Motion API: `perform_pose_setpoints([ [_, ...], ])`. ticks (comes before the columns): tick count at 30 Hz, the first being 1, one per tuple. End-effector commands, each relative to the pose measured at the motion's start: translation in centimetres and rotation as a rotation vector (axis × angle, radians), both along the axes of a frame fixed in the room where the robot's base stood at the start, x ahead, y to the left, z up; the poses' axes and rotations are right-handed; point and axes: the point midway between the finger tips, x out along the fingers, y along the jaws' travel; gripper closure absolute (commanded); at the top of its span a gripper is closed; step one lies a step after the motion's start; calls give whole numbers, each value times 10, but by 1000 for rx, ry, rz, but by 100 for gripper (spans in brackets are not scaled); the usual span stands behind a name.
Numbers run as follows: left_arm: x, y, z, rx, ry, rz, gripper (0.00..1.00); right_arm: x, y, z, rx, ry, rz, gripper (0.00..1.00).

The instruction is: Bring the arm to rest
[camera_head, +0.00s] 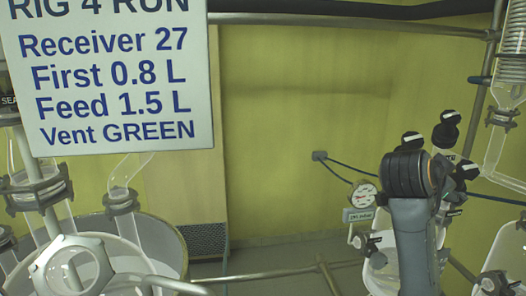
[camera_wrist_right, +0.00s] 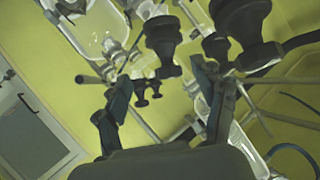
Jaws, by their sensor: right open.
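My right arm (camera_head: 411,232) rises from the bottom right in the head view, with a dark joint at its top. Its gripper cannot be made out there. In the right wrist view my right gripper (camera_wrist_right: 161,75) is open, its two fingers spread with nothing held between them. Black knobs (camera_wrist_right: 163,38) and metal clamp parts show beyond the fingers. I cannot tell from this view whether a finger touches any of them. My left arm and left gripper are in neither view.
A sign (camera_head: 110,80) hangs at the upper left. Glassware with metal clamps (camera_head: 37,188) stands at the left, and more glass (camera_head: 502,130) at the right. Black knobs (camera_head: 446,130) and a gauge (camera_head: 363,195) are close to my arm. Metal rails cross the bottom. The middle is open before a yellow wall.

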Motion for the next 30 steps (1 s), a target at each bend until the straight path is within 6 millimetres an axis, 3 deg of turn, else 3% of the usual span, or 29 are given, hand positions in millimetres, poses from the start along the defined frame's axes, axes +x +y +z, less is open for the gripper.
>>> perform_pose_setpoints([
  [1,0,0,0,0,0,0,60,2,7,-29,-12,67,48,31],
  [5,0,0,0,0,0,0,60,-1,29,-109,-49,255,217,31],
  [8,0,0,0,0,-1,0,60,-14,48,-168,-71,395,357,31],
  [14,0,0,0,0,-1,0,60,-66,90,-277,-85,643,642,31],
  [18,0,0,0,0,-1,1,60,-119,121,-339,-71,788,849,31],
  [24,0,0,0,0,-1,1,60,-196,160,-394,-32,924,1097,31],
  [30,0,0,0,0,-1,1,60,-254,186,-418,11,991,1264,31],
])
